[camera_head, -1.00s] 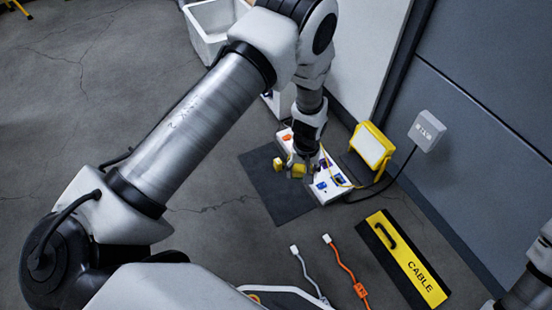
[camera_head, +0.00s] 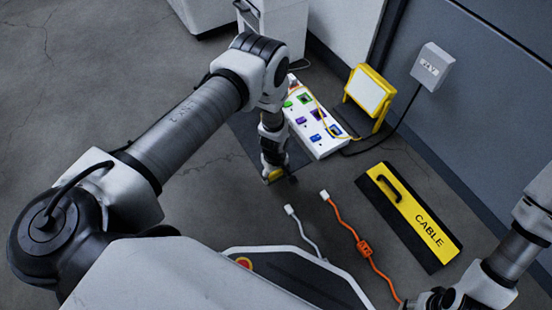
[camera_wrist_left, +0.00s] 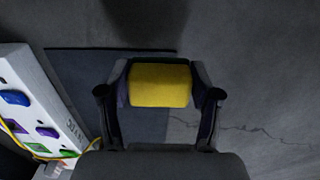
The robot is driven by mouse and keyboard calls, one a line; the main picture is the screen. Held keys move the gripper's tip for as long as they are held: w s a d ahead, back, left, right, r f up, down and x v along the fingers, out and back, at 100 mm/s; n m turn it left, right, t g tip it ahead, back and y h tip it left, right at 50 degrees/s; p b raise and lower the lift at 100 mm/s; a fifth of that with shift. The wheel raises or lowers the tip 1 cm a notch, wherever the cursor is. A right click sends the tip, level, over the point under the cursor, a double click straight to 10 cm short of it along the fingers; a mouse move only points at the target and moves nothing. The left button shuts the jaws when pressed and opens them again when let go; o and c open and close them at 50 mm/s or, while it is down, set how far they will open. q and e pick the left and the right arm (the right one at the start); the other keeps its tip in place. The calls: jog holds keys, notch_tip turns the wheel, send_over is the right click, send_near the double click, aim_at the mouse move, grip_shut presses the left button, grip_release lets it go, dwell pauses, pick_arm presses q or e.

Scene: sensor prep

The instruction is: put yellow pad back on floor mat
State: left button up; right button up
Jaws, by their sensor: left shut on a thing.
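My left gripper (camera_head: 273,176) is shut on the yellow pad (camera_head: 271,174), which shows between both fingers in the left wrist view (camera_wrist_left: 160,85). The dark floor mat (camera_head: 298,156) lies on the concrete, partly hidden by my left arm. In the left wrist view the mat (camera_wrist_left: 75,80) is to the left of and partly behind the pad, with its right edge passing behind it. I cannot tell the pad's exact height over the floor. My right gripper (camera_head: 432,299) is at the bottom edge, cut off and too unclear to read.
A white power strip (camera_head: 326,146) with coloured sockets is beside the mat. A yellow work lamp (camera_head: 370,92), a grey wall box (camera_head: 432,65) and a yellow cable cover (camera_head: 415,215) are to the right. White (camera_head: 303,228) and orange (camera_head: 346,232) cables lie in front.

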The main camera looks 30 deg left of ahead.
pick_arm(q)
jog(key=w+b, duration=0.1)
jog(key=w, duration=0.1)
jog(key=w+a+b, duration=0.1)
jog(key=w, duration=0.1)
jog(key=w+a+b, duration=0.1)
jog(key=w, duration=0.1)
jog(key=shift+w+a+f, duration=0.15)
jog(key=shift+a+f, duration=0.05)
jog(key=shift+f, duration=0.2)
jog(key=f+b, duration=0.3)
jog(key=shift+w+a+f, duration=0.15)
jog(key=shift+w+f, duration=0.1)
jog(key=shift+f, duration=0.1)
jog(key=shift+r, duration=0.25)
jog(key=shift+c, duration=0.5)
jog(key=shift+f, duration=0.25)
jog(key=o, duration=1.2)
jog(key=shift+r, duration=0.1)
